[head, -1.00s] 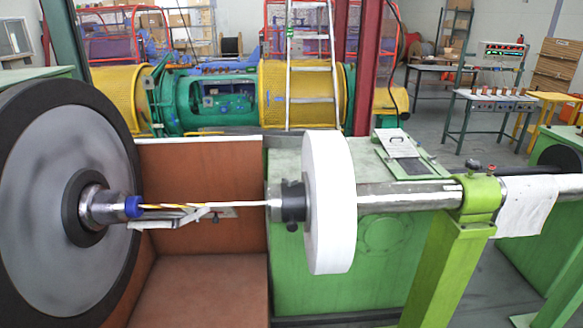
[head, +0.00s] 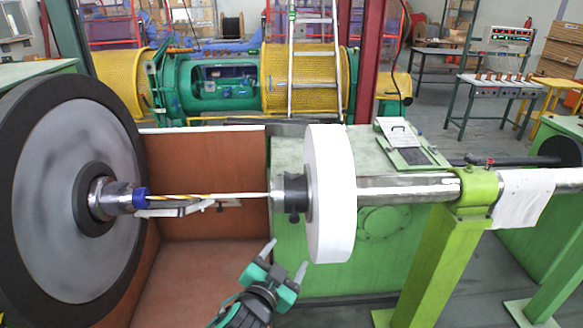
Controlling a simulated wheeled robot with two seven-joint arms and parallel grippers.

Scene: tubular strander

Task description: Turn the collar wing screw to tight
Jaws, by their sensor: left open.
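The dark collar (head: 291,194) sits on the horizontal shaft against the left face of the white roll (head: 331,200). A small dark stub (head: 293,218) hangs under the collar; it may be the wing screw, but it is too small to tell its shape or how tight it is. My left gripper (head: 286,256) is open and empty, with its two grey fingertips pointing up, below the collar and apart from it. My right gripper is not in view.
A large black-rimmed reel (head: 65,210) stands at the left. A striped strand (head: 200,196) runs from its blue hub to the shaft. A green post (head: 440,255) carries the shaft at the right, with a red-topped screw (head: 490,162) nearby. A brown panel (head: 205,165) stands behind.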

